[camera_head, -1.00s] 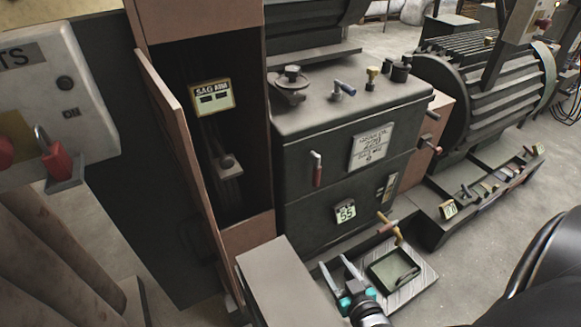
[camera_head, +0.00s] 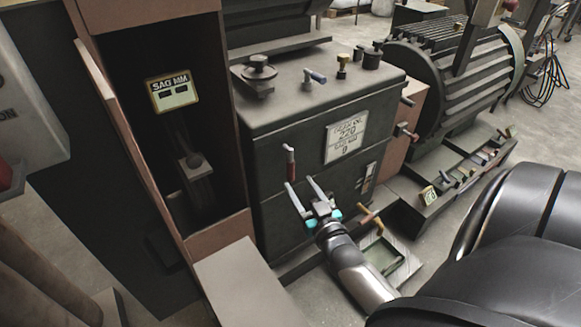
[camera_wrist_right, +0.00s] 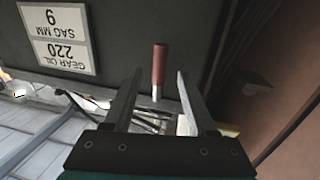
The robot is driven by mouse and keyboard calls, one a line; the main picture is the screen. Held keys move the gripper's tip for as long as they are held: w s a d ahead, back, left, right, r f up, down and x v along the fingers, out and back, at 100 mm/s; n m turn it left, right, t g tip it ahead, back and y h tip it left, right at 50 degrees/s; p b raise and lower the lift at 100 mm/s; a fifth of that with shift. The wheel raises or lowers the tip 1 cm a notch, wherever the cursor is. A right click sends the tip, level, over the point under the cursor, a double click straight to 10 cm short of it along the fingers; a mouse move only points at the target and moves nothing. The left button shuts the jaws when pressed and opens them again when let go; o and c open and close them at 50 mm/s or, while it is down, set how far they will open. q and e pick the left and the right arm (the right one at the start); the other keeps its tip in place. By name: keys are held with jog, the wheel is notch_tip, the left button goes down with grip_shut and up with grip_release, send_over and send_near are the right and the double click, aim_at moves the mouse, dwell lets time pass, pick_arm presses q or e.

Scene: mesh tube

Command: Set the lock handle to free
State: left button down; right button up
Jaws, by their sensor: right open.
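The lock handle, a short lever with a red grip (camera_head: 291,165) and a bare metal end, hangs on the front of the dark gear box (camera_head: 275,215), red grip downward. My right gripper (camera_head: 300,183) is open just below the handle in the head view, its left fingertip close under the red grip. My left gripper is not in view.
A white GEAR OIL plate (camera_head: 346,138) is beside the handle. An open brown cabinet (camera_head: 210,238) with a SAG MM sign (camera_head: 173,90) stands at left. A finned motor (camera_head: 460,90) stands behind.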

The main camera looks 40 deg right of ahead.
aim_at(292, 174)
jog(key=b+x, duration=0.1)
jog(key=x, duration=0.3)
jog(key=shift+w+d, duration=0.1)
jog(key=shift+w, duration=0.15)
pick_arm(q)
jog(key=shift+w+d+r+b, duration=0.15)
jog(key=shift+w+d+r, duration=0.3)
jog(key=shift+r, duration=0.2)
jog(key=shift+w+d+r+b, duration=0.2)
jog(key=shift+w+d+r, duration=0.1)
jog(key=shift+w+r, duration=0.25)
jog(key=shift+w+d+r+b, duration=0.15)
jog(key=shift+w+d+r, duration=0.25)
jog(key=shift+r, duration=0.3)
pick_arm(e)
jog(key=shift+x, duration=1.1)
grip_shut()
